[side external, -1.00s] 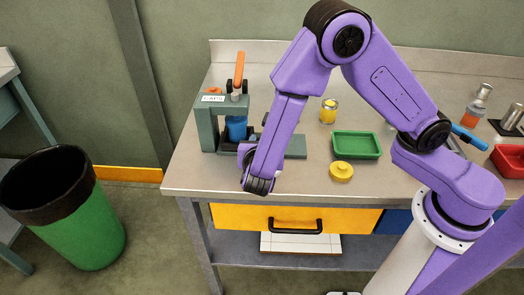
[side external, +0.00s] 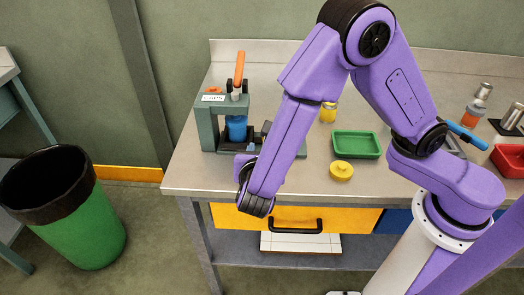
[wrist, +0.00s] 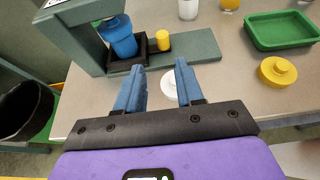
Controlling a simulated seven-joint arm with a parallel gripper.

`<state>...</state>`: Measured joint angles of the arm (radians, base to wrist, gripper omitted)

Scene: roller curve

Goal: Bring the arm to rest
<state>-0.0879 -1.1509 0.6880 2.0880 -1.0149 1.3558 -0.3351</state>
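My gripper (wrist: 160,78) shows in the wrist view with its two blue fingers apart and nothing held between them. It is near the front edge of the bench, in front of the press. Beyond the fingers a white round piece (wrist: 168,84) lies on the bench, partly covered by them. In the side view my forearm hides the fingers. The green-grey press (side external: 206,125) stands at the bench's left end with its orange lever (side external: 239,68) upright. A blue cylinder (side external: 237,128) sits in its dark holder, also seen in the wrist view (wrist: 118,38).
A small yellow cylinder (wrist: 163,40) is on the press base. A green tray (side external: 357,145), a yellow knobbed lid (side external: 341,171) and a yellow jar (side external: 328,113) are on the bench (side external: 210,175). A red bin (side external: 509,161) is at right. A green barrel (side external: 80,230) stands on the floor at left.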

